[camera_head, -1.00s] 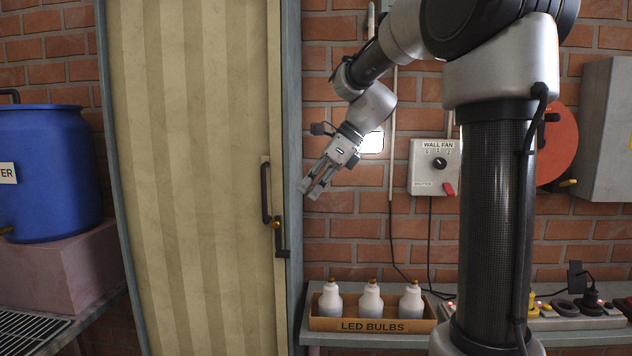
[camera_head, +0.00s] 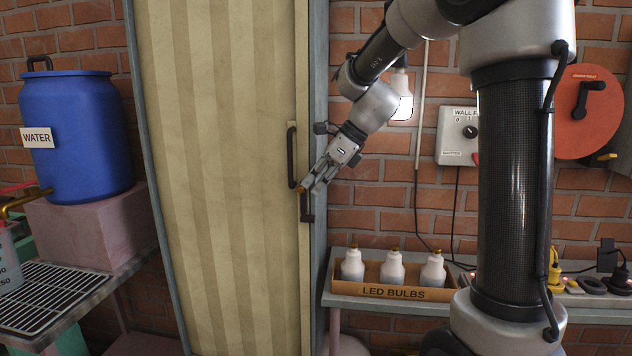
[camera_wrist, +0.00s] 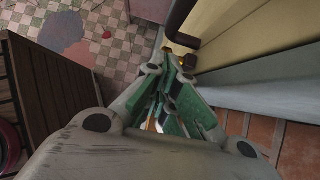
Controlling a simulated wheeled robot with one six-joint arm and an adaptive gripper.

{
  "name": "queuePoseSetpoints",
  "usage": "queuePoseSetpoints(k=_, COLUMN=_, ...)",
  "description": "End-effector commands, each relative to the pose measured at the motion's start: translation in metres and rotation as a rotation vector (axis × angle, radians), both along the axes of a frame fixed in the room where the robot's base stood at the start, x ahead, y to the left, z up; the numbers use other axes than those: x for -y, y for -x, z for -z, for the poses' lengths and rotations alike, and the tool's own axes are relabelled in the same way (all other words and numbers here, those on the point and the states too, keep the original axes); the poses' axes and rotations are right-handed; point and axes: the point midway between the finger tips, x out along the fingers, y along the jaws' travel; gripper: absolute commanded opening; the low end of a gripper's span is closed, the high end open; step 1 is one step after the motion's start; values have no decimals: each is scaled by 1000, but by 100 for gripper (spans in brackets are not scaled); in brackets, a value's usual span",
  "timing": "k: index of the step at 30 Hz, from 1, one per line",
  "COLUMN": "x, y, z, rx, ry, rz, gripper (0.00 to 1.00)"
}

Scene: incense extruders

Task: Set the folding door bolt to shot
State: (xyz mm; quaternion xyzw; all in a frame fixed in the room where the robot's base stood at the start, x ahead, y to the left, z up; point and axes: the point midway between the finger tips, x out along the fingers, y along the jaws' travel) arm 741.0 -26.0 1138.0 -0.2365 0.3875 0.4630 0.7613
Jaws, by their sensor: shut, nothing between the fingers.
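The folding door (camera_head: 225,180) is a tall cream striped panel, standing closed against its grey-blue frame at the right. A dark upright pull handle (camera_head: 291,157) is near its right edge. Just below and right is the door bolt, with a small brass knob (camera_head: 300,190) and a dark bracket (camera_head: 307,208). My gripper (camera_head: 316,187) is shut and empty, its fingertips just right of the knob; contact cannot be told. In the wrist view, the gripper's green-padded fingers (camera_wrist: 172,95) point toward the brass knob (camera_wrist: 189,61) and a dark brown bar (camera_wrist: 185,40).
A box of LED bulbs (camera_head: 395,292) sits on a shelf right of the door. A wall fan switch (camera_head: 458,136) and red disc (camera_head: 588,112) are on the brick wall. A blue water barrel (camera_head: 78,135) stands left. The space before the door is clear.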

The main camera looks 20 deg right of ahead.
Motion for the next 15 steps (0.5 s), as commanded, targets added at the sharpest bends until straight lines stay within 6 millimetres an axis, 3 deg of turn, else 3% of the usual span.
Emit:
queuePoseSetpoints(k=9, x=0, y=0, z=55, rx=-4, ry=-1, rz=1, gripper=0)
queuePoseSetpoints(k=15, x=0, y=0, z=61, rx=-2, ry=1, rz=0, gripper=0)
